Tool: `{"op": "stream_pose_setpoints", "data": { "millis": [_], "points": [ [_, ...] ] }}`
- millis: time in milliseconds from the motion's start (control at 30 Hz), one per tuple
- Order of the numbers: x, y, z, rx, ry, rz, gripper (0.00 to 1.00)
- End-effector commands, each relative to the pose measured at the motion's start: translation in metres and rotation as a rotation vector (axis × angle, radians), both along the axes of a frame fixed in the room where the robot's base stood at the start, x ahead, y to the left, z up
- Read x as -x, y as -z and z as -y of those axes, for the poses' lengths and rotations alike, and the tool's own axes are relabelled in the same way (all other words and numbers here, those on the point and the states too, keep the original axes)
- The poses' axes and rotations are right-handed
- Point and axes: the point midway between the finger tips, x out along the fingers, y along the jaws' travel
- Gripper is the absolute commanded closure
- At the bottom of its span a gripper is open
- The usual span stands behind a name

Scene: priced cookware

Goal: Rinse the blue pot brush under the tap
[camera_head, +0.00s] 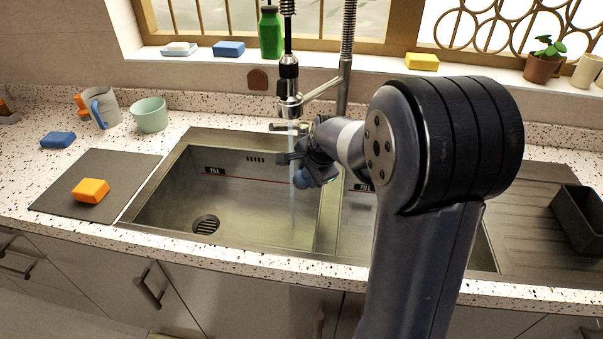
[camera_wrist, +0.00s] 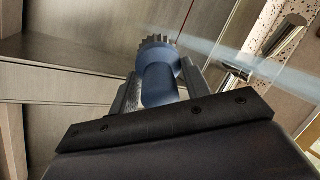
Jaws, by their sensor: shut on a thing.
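The blue pot brush (camera_head: 302,179) is between the jaws of my gripper (camera_head: 301,163), over the sink near the divider. In the wrist view the brush (camera_wrist: 158,82) shows a round handle and a toothed, wider head, with a finger of my gripper (camera_wrist: 157,90) on each side. The tap (camera_head: 289,88) is running. Its thin water stream (camera_head: 292,140) falls beside or onto the brush in the head view. In the wrist view the stream (camera_wrist: 235,62) passes close to the brush head; whether it touches I cannot tell.
The left sink basin (camera_head: 250,205) is empty, with a drain (camera_head: 206,224). An orange sponge (camera_head: 91,190) lies on a grey mat (camera_head: 125,168). A mug (camera_head: 104,107), green cup (camera_head: 149,114) and blue sponge (camera_head: 58,140) stand left. A dark bin (camera_head: 580,218) is at right.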

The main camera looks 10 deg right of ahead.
Motion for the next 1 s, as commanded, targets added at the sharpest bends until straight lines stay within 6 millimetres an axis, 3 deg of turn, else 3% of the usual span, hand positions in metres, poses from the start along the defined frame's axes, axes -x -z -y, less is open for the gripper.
{"op": "stream_pose_setpoints", "data": {
  "millis": [700,1000],
  "points": [
    [0.051,0.000,0.026,0.000,0.001,0.001,0.77],
    [0.056,0.000,0.028,-0.001,0.000,0.000,0.77]
  ]
}}
